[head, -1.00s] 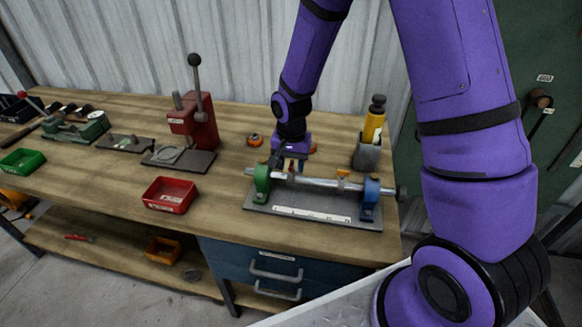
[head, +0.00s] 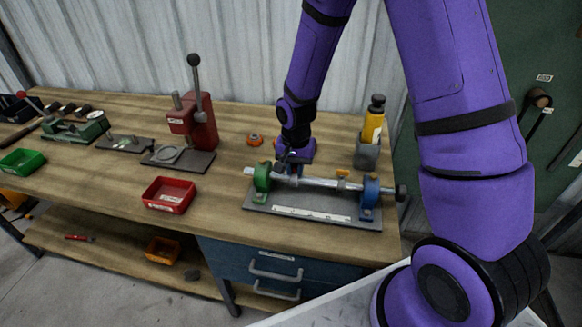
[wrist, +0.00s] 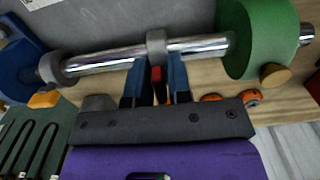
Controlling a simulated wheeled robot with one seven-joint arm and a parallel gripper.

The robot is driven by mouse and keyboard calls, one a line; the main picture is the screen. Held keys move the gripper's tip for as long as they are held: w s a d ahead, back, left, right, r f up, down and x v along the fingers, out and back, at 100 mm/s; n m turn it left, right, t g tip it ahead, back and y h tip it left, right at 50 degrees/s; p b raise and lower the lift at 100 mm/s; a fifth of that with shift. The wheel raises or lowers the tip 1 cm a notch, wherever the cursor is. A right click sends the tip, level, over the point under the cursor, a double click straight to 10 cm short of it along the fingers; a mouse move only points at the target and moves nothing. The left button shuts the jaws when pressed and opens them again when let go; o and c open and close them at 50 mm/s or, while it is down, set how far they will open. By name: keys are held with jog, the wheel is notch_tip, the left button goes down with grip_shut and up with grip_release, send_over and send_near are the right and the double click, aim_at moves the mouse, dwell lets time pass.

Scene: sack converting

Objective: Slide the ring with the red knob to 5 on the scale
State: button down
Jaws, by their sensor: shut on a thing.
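The ring with the red knob (wrist: 156,45) is a grey collar around a shiny rod (wrist: 105,58). My gripper (wrist: 155,88) is shut on its red knob (wrist: 158,84), with a blue finger on either side, in the wrist view. The ring sits nearer the green support (wrist: 248,38) than the blue one. In the head view my gripper (head: 291,167) is at the rod just right of the green support (head: 262,178) and hides most of the ring. The white scale strip (head: 310,215) lies along the base plate (head: 268,206); its figures are too small to read.
A second grey ring (wrist: 52,69) with an orange knob (wrist: 44,99) is on the rod near the blue support (head: 370,190). A grey holder (head: 367,153) with a yellow bottle stands behind. A red bin (head: 170,195) is to the left.

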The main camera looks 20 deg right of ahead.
jog(key=shift+s+d, duration=0.25)
jog(key=shift+d, duration=0.1)
jog(key=c, duration=1)
grip_release()
jog(key=shift+c, duration=0.2)
jog(key=shift+w+r, duration=0.1)
jog(key=shift+r, duration=0.05)
notch_tip(320, 180, up, 11)
jog(key=shift+f, duration=0.2)
jog(key=shift+r, duration=0.1)
